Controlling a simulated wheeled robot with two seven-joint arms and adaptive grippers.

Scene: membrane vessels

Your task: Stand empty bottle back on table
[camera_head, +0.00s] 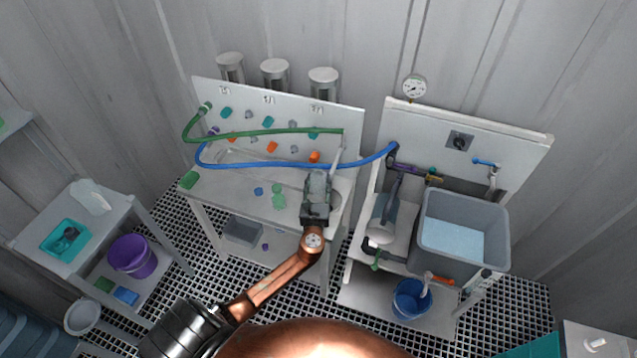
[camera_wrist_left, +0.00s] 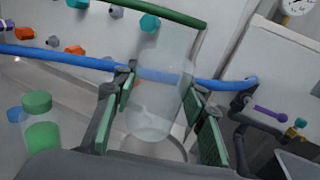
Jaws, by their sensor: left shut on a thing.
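My left gripper (camera_head: 319,185) is over the right end of the rear table (camera_head: 232,185). In the left wrist view its two green-padded fingers (camera_wrist_left: 160,98) stand either side of a clear, empty-looking bottle (camera_wrist_left: 158,112) and are shut on it. The bottle is nearly upright, tilted a little. Its lower end shows in front of a pale round rim (camera_wrist_left: 153,147); I cannot tell if it touches anything there. In the head view the gripper mostly hides the bottle. My right gripper is not in view.
A blue hose (camera_head: 262,164) and a green hose (camera_head: 262,132) cross close behind the gripper. A green-capped bottle (camera_wrist_left: 41,128) stands to the left. A grey tub (camera_head: 432,240) sits on the sink bench at right. The table's left part is fairly clear.

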